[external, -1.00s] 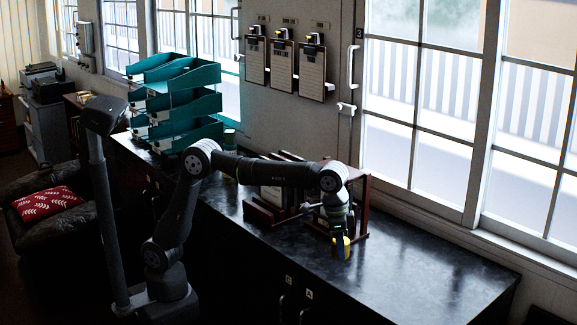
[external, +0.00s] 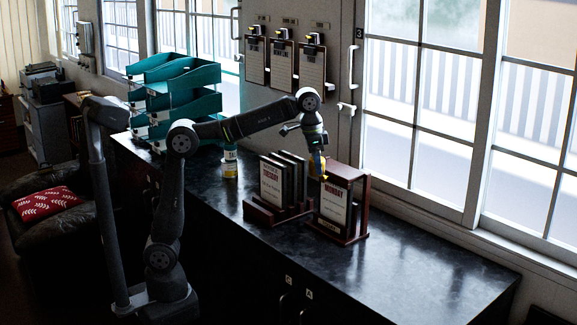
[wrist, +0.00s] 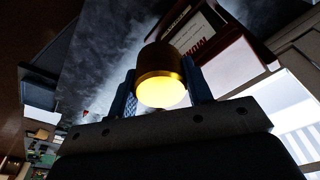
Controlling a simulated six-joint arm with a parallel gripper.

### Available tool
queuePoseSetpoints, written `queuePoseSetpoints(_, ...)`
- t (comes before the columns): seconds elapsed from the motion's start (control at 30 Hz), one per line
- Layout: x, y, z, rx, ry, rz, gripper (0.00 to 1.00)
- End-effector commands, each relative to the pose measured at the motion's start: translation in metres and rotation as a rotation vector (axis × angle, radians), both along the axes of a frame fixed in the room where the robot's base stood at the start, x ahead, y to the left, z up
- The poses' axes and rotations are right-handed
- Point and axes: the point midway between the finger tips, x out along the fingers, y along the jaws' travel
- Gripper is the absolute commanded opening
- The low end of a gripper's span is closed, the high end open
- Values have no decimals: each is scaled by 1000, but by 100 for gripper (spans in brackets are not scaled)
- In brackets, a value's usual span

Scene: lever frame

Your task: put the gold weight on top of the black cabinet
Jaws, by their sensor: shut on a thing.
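My gripper (external: 322,168) is at the end of the bent arm, pointing down beside the top of the right wooden rack. It is shut on the gold weight (wrist: 162,78), which sits between its two blue fingers in the wrist view. In the external view only a small yellow part of the weight (external: 323,176) shows, at the rack's upper left edge. Whether it touches the rack cannot be told. The black cabinet (external: 430,262) has a dark, glossy top, clear at its front right.
The right wooden rack (external: 356,178) holds a white MONDAY card (external: 335,206). The left rack (external: 262,213) holds several upright panels. A yellow-and-white tin (external: 230,164) and teal trays (external: 190,105) stand further left. Windows line the back wall.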

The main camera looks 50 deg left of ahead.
Motion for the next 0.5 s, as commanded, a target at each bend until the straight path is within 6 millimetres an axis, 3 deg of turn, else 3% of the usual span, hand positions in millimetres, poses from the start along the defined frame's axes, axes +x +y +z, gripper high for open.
queuePoseSetpoints(0.3, 78, 80, 10, 1, 0, 220, 14)
queuePoseSetpoints(0.5, 120, 139, 5, 0, 1, 359, 14)
